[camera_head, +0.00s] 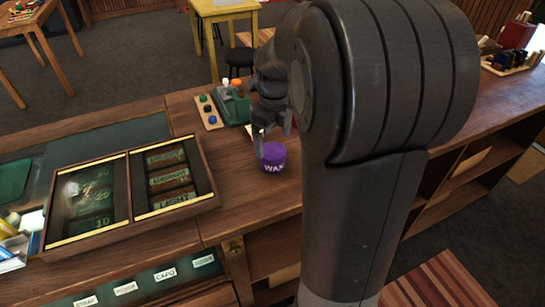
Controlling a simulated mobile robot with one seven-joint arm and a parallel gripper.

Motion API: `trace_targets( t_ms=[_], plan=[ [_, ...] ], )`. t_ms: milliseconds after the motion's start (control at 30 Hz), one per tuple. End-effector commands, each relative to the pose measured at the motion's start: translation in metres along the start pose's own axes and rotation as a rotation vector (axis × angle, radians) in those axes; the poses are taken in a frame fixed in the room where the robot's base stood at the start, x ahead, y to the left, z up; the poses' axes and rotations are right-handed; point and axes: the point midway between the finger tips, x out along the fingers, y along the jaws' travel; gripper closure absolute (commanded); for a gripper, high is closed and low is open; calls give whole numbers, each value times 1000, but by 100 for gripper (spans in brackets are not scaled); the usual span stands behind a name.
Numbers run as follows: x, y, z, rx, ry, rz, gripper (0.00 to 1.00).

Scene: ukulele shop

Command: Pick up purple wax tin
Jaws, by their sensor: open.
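The purple wax tin (273,166) is a small round tin marked "WAX" on its side. It stands upright on the wooden counter (236,205), just left of my arm. My gripper (263,145) is directly above and behind the tin with its fingers pointing down. One finger overlaps the tin's left edge in the picture. Whether the fingers touch the tin cannot be told. My arm hides the counter to the right of the tin.
A wooden display case (128,200) with two compartments lies left of the tin. Behind stand a green box with bottles (234,105) and a small board with coloured knobs (208,112). Bare counter lies in front of the tin. Open shelves (445,190) are at the right.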

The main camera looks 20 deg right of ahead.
Motion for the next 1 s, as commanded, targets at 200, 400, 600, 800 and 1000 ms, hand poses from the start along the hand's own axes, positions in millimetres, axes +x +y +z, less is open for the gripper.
trace_targets(
  t_ms=[200, 400, 600, 800, 1000],
  plan=[
    [18, 1, -1, -1, 1, 1, 9],
    [47, 7, -5, -2, 3, 1, 9],
    [64, 6, -4, -2, 0, 1, 9],
    [64, 6, -4, -2, -1, 0, 9],
    [64, 6, -4, -2, -1, 0, 25]
  ],
)
